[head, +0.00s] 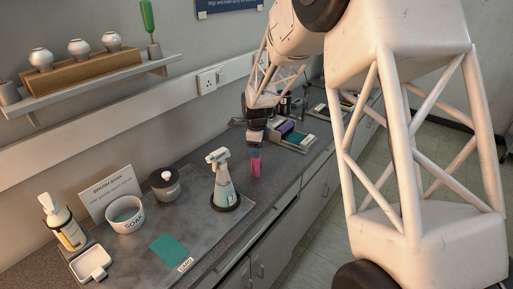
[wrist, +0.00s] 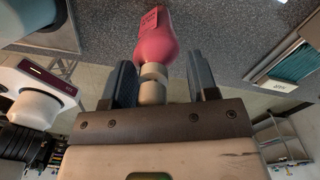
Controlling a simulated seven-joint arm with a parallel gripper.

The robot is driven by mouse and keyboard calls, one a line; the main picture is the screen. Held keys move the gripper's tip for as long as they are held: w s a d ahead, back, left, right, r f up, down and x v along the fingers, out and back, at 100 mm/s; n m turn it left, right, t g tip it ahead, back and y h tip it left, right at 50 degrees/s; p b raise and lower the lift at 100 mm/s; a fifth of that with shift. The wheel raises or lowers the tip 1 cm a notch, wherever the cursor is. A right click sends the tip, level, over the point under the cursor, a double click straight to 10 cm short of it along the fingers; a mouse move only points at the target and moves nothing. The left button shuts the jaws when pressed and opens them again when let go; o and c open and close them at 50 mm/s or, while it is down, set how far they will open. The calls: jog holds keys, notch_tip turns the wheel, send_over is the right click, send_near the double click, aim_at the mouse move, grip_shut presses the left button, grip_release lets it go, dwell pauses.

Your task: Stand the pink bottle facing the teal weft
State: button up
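The pink bottle (head: 256,164) stands upright near the counter's front edge in the head view. In the wrist view the pink bottle (wrist: 155,38) has a rounded shoulder, a pale neck and cap, and a small dark-printed label. My gripper (head: 255,126) is above it in the head view. In the wrist view my gripper (wrist: 162,85) has its fingers on either side of the pale cap, with a visible gap on the right. A flat teal piece (head: 170,248) with a white label lies on the grey mat. A teal striped piece (wrist: 295,62) also shows in the wrist view; which teal piece is the weft is unclear.
A spray bottle (head: 223,188) on a dark round base stands left of the pink bottle. A tray (head: 309,147) with purple and teal pieces lies behind it. A soak bowl (head: 125,216), a lidded jar (head: 165,187) and a pump bottle (head: 63,226) stand farther left.

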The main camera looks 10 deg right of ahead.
jog(key=shift+r, duration=0.2)
jog(key=shift+r, duration=3.8)
jog(key=shift+s+d+r, duration=0.1)
jog(key=shift+s+r, duration=0.25)
jog(key=shift+r, duration=0.05)
jog(key=s+d+r+n, duration=0.2)
jog(key=s+r+n, duration=0.2)
jog(key=s, duration=0.4)
jog(key=s+d+r+n+t, duration=0.1)
jog(key=s+r+n, duration=0.3)
jog(key=s, duration=0.4)
jog(key=s+d+r+n, duration=0.2)
jog(key=s+r+n, duration=0.1)
jog(key=s, duration=0.5)
jog(key=shift+s+d+f+n+t, duration=0.3)
jog(key=shift+s+n, duration=1.5)
jog(key=shift+s, duration=1.9)
jog(key=shift+s+d+f+n+t, duration=0.1)
jog(key=shift+s+d+n+t, duration=0.25)
jog(key=shift+s+n, duration=2.4)
jog(key=shift+s+d+f+n+t, duration=0.3)
jog(key=shift+s+n, duration=0.55)
jog(key=shift+s, duration=3.8)
jog(key=shift+d+r, duration=0.1)
